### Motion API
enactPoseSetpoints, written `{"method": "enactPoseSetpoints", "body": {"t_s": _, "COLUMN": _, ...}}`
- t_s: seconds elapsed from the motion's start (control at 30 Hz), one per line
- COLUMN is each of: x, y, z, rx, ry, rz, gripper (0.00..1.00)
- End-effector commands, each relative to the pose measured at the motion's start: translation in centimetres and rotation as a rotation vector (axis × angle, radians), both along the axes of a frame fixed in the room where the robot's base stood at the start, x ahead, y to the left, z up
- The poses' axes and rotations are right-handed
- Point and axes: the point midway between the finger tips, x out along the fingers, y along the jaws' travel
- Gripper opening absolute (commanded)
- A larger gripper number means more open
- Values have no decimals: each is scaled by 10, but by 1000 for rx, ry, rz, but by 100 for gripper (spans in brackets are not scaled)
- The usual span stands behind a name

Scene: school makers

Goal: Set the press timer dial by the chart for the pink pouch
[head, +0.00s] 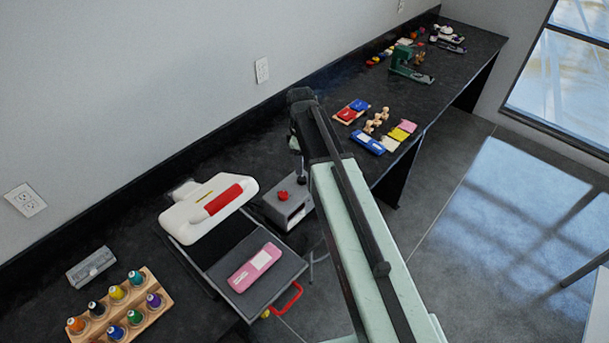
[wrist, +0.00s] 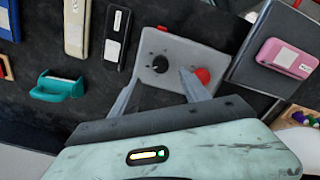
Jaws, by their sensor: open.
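The press timer is a grey box (wrist: 178,62) in the wrist view, with a round black dial (wrist: 160,64) and a red button (wrist: 203,76). The dial has a small light mark; its setting is too small to read. My gripper (wrist: 158,76) is open, its two fingertips apart over the box on either side of the dial, with nothing held. In the head view the timer box (head: 288,212) stands beside the press (head: 208,208), its dial not clear. The pink pouch (head: 254,267) lies on the press's dark lower plate (head: 222,263). I cannot make out a chart.
A wooden rack (head: 152,318) of thread spools and a grey case (head: 91,266) are on the black bench at left. Coloured pouches, wooden pieces and a green machine (head: 408,65) stand farther along. A teal handled tool (wrist: 58,86) lies left of the timer in the wrist view.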

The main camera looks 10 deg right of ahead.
Motion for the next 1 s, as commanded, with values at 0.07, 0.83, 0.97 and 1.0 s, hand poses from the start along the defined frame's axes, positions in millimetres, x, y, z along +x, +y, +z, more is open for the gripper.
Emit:
{"method": "enactPoseSetpoints", "body": {"t_s": 0.07, "x": 0, "y": 0, "z": -14, "rx": 0, "ry": 0, "rz": 0, "gripper": 54}}
{"method": "enactPoseSetpoints", "body": {"t_s": 0.83, "x": 0, "y": 1, "z": -72, "rx": 0, "ry": 0, "rz": -1, "gripper": 29}}
{"method": "enactPoseSetpoints", "body": {"t_s": 0.97, "x": 0, "y": 1, "z": -72, "rx": 0, "ry": -1, "rz": -1, "gripper": 0}}
{"method": "enactPoseSetpoints", "body": {"t_s": 1.0, "x": 0, "y": -18, "z": -72, "rx": 0, "ry": -1, "rz": -5, "gripper": 0}}
